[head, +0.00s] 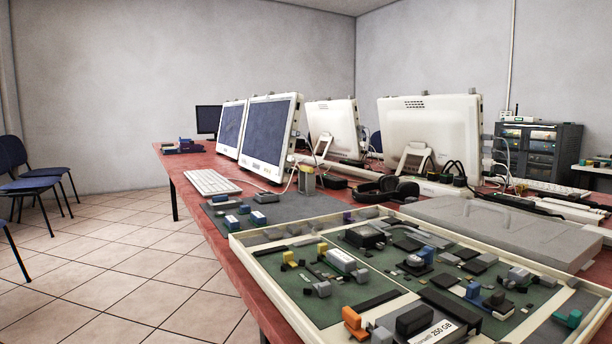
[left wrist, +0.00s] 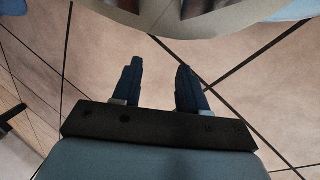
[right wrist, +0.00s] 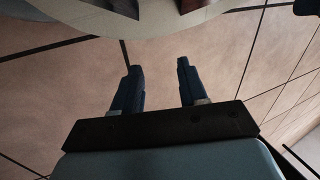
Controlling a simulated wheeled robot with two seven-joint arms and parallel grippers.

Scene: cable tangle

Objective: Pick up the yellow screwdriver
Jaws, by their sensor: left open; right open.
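I cannot make out a yellow screwdriver in any view. Small yellow pieces show in the head view, one on the circuit-board tray (head: 289,257) and one on a small grey block (head: 307,178) by the monitors, but neither is clearly a screwdriver. My left gripper (left wrist: 160,82) is open and empty above the tiled floor in the left wrist view. My right gripper (right wrist: 160,80) is open and empty above the floor in the right wrist view. Neither gripper shows in the head view.
A long red table (head: 222,250) holds several white monitors (head: 268,134), a keyboard (head: 212,182), headphones (head: 384,190) and a closed grey case (head: 490,222). Blue chairs (head: 28,183) stand at the left. The tiled floor (head: 107,240) left of the table is clear.

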